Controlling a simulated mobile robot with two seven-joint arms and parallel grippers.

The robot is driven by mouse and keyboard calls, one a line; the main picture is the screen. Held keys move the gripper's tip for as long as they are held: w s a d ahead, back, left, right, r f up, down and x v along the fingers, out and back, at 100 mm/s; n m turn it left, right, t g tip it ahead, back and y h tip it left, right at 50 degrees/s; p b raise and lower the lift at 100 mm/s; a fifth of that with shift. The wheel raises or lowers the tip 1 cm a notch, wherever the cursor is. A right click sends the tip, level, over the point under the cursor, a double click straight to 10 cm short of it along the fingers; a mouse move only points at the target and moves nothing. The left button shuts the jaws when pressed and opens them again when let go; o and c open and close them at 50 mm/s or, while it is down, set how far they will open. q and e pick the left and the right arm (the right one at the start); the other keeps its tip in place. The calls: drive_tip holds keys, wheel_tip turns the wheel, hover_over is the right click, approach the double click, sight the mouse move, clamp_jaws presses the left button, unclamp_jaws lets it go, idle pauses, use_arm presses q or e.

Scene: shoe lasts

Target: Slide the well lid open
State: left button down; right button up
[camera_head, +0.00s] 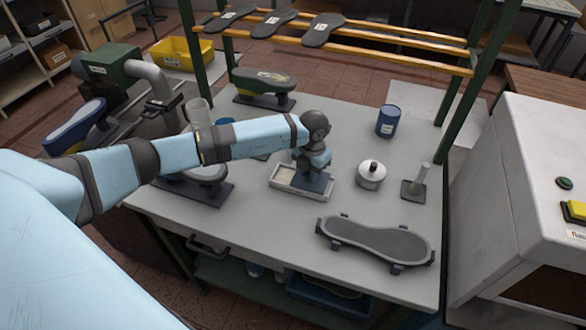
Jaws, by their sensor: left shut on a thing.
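The well (288,190) is a shallow, light grey rectangular box on the grey worktable. Its dark blue lid (318,186) covers the right part. A pale inside shows at the left part. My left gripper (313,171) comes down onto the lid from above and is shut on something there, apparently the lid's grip. The fingertips and the grip are mostly hidden by my wrist. My right gripper is not in view.
A lidded metal pot (371,175), a blue can (387,121) and a post on a dark base (415,187) stand right of the well. A dark sole-shaped plate (378,239) lies in front. A rack (350,49) holding soles spans the back.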

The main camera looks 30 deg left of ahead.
use_arm(q)
drive_tip(key=shift+w+d, duration=0.2)
drive_tip(key=shift+d, duration=0.95)
drive_tip(key=c, duration=1.4)
unclamp_jaws()
drive_tip(key=o, duration=0.4)
drive_tip(key=shift+w+d, duration=0.1)
drive_tip(key=shift+r, duration=0.1)
